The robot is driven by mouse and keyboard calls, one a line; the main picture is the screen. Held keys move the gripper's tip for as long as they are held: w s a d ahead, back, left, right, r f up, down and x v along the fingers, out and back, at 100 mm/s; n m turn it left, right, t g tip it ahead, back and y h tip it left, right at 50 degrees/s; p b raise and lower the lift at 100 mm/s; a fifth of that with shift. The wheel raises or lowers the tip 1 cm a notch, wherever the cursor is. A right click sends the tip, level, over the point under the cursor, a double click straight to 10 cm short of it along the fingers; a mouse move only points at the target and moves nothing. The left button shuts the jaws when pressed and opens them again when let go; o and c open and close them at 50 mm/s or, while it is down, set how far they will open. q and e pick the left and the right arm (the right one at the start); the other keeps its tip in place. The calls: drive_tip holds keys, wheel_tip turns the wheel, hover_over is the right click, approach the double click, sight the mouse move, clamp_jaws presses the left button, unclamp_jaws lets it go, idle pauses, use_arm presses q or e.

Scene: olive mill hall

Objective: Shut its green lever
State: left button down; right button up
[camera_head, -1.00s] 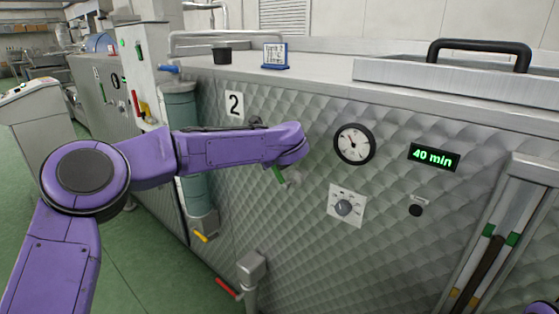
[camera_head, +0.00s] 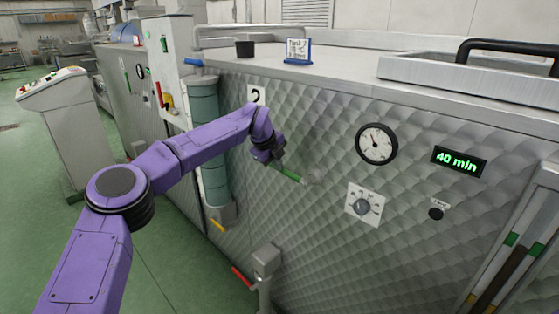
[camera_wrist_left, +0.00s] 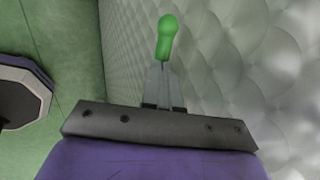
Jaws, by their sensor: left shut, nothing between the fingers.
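The green lever (camera_head: 291,175) sticks out from the quilted steel front of tank 2, left of the dial plate. It slants slightly down to the right toward its pale mount. My left gripper (camera_head: 279,163) is at its outer left end, shut with nothing between the fingers. In the left wrist view the lever's rounded green grip (camera_wrist_left: 167,38) is just beyond the closed fingertips (camera_wrist_left: 163,68). I cannot tell whether they touch it. My right gripper is out of view.
A yellow lever (camera_head: 218,226) and a red lever (camera_head: 242,277) are lower on the tank. A gauge (camera_head: 377,144), a dial (camera_head: 362,206) and a "40 min" display (camera_head: 459,161) are to the right. Green floor is open at left.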

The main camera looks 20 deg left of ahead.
use_arm(q)
drive_tip(key=shift+a+f, duration=0.1)
drive_tip(key=shift+f, duration=0.3)
idle(0.3)
drive_tip(key=shift+s+r, duration=0.1)
drive_tip(key=a+b+v, duration=0.1)
drive_tip(key=v, duration=1.3)
drive_tip(key=shift+d+r, duration=0.1)
